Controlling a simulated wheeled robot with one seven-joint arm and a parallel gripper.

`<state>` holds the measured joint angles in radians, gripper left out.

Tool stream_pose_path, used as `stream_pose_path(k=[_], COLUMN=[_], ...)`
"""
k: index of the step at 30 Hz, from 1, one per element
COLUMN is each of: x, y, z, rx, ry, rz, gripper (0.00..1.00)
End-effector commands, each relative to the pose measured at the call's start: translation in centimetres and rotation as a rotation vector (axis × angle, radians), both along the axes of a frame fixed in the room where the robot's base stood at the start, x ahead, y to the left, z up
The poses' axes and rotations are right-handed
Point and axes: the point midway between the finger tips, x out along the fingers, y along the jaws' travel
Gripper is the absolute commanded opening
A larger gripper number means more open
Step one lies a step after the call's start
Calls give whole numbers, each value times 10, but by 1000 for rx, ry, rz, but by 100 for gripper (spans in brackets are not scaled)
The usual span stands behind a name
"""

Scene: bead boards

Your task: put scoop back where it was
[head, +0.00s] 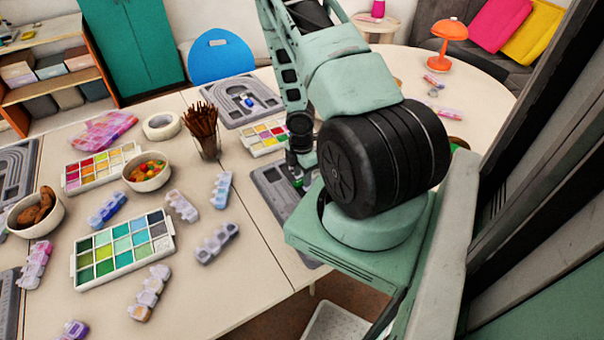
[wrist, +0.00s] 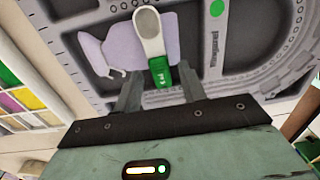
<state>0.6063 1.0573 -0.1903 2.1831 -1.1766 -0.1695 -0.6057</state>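The scoop (wrist: 150,33) shows in the wrist view, with a pale grey-white bowl at the top and a green handle (wrist: 160,74) pointing towards me. My gripper (wrist: 160,73) is open, with one finger on each side of the handle and a visible gap on both sides. In the head view my gripper (head: 297,178) is low over the bead board (head: 268,178) beside my arm, which hides part of it; a bit of green shows there.
Another bead board (head: 237,112) lies farther back. Bowls, a green-blue bead tray (head: 76,264) and several small bead boxes fill the left of the table.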

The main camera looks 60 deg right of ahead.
Motion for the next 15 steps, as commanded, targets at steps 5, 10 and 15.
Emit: stream_pose_path(k=[5, 10, 15], x=[0, 1, 2], y=[0, -2, -2], z=[11, 45, 84], rx=[0, -2, 0], ry=[-2, -5, -4], rz=[-2, -4, -5], gripper=[41, 41, 41])
